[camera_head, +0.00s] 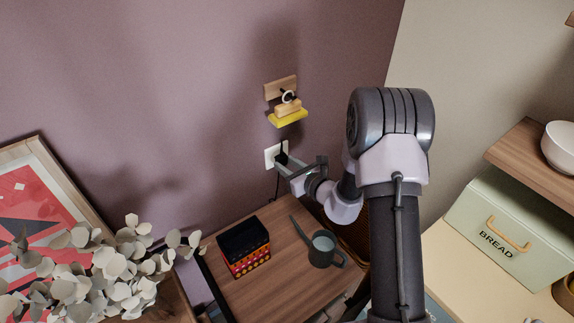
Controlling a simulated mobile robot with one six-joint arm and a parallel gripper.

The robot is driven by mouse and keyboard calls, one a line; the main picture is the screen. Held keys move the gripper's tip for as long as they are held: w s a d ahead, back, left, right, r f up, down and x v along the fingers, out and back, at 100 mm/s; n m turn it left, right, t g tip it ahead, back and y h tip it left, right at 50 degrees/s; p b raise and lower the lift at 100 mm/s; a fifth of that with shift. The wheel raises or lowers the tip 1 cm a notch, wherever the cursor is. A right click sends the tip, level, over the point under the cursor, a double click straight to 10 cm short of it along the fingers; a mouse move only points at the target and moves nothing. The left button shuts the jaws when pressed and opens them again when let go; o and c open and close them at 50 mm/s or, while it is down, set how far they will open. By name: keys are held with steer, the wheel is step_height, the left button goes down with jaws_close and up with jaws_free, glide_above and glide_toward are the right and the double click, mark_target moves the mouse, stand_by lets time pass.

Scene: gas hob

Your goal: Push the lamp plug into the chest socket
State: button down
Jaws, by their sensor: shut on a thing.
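The socket (269,157) is a white plate on the mauve wall, just above the wooden chest top. The plug (284,148) is small and dark and sits at the right part of the plate. A thin dark cord (277,187) hangs below it along the wall. My gripper (284,163) reaches in from the right and is shut on the plug, right in front of the socket. The jaws cover part of the plug and plate. I cannot tell whether the plug's pins are in the socket or just in front of it.
A yellow-edged brush (288,117) hangs on a wooden wall hook above the socket. Leafy stems (110,265) fill the lower left. A green bread bin (510,235) stands right.

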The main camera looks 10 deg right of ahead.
steer(key=shift+w+a, duration=0.2)
steer(key=shift+w, duration=0.25)
steer(key=c, duration=0.9)
jaws_free()
steer(key=shift+c, duration=0.2)
steer(key=p+v, duration=0.3)
steer(key=v, duration=1.4)
steer(key=shift+r, duration=0.15)
steer(key=shift+s+d, duration=0.1)
steer(key=shift+d, duration=0.05)
